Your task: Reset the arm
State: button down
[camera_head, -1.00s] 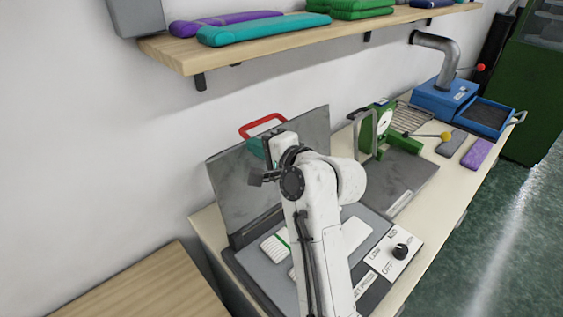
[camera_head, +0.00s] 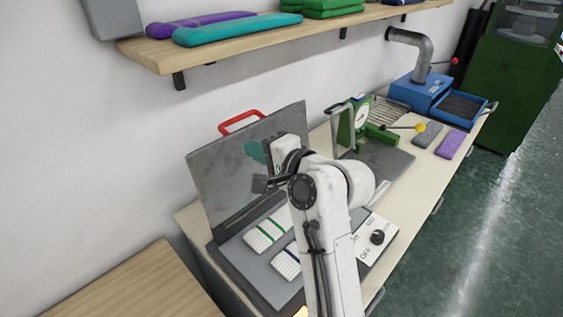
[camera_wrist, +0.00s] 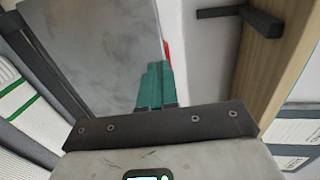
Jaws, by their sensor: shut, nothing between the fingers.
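My gripper (camera_wrist: 155,88) shows in the wrist view as two teal fingers closed together and empty. In the head view its teal part (camera_head: 257,151) is small and partly hidden by my own white wrist, in front of the raised grey lid (camera_head: 222,172) of a press. The arm is folded up above the press, with the fingers apart from the white pieces below.
Folded white pieces, one with green stripes (camera_head: 266,235) and one with dark stripes (camera_head: 287,262), lie on the press's lower plate. The lid has a red handle (camera_head: 240,119). A knob (camera_head: 377,237), a green gauge device (camera_head: 352,125) and a shelf (camera_head: 160,62) are nearby.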

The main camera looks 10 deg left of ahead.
jog(key=b+v, duration=0.1)
jog(key=v, duration=0.6)
jog(key=s+d+f+n+g+h, duration=0.1)
jog(key=s+d+f+h, duration=0.35)
jog(key=d+f, duration=0.55)
jog(key=s+d+f+n+g+h, duration=0.1)
jog(key=s+d+f+n+h, duration=0.15)
jog(key=s+d+f, duration=0.7)
jog(key=s+d+f+n+g+h, duration=0.1)
jog(key=s+d+f+g+h, duration=0.1)
jog(key=s+d+f, duration=0.4)
jog(key=s+d+f+n+g+h, duration=0.2)
jog(key=s+d+f, duration=0.5)
jog(key=s, duration=0.9)
jog(key=f+g+h, duration=0.1)
jog(key=g, duration=0.1)
jog(key=shift+s+d+f+g, duration=0.15)
jog(key=shift+s+d+g, duration=0.05)
jog(key=shift+s+g, duration=0.1)
jog(key=c, duration=1.8)
grip_release()
jog(key=shift+w+n, duration=0.1)
jog(key=shift+n, duration=0.15)
jog(key=shift+c, duration=0.2)
